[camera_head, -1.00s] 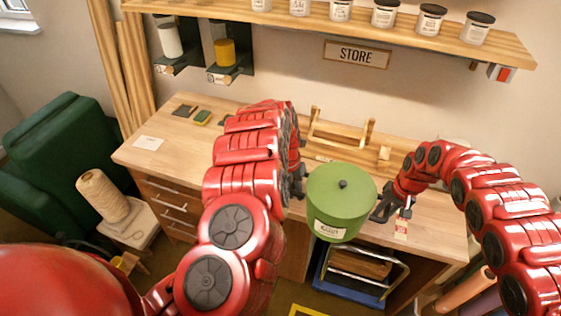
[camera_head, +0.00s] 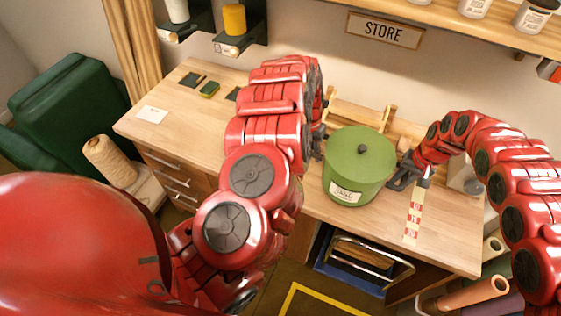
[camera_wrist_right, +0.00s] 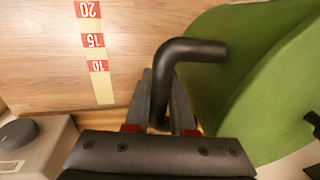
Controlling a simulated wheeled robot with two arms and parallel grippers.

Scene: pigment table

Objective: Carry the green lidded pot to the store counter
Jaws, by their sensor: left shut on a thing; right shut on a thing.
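The green lidded pot (camera_head: 352,185) is upright between my two grippers, with its lid on and a white label on its front. My left gripper (camera_head: 318,142) is at the pot's left side, shut on it; its fingertips are mostly hidden by my arm. My right gripper (camera_head: 400,182) is shut on the dark handle at the pot's right side. The right wrist view shows its jaws (camera_wrist_right: 160,108) around the bent black handle (camera_wrist_right: 190,52). The store counter (camera_head: 325,203) has a pale wood top under the STORE sign (camera_head: 385,30). The pot overlaps the counter top; I cannot tell whether it touches.
A wooden rack (camera_head: 345,112) stands behind the pot. A red-and-white marked strip (camera_head: 414,210) lies to its right. Small dark pads and a green sponge (camera_head: 209,89) lie at the left. A blue-based crate (camera_head: 355,270) is under the counter. A shelf (camera_head: 430,18) runs above.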

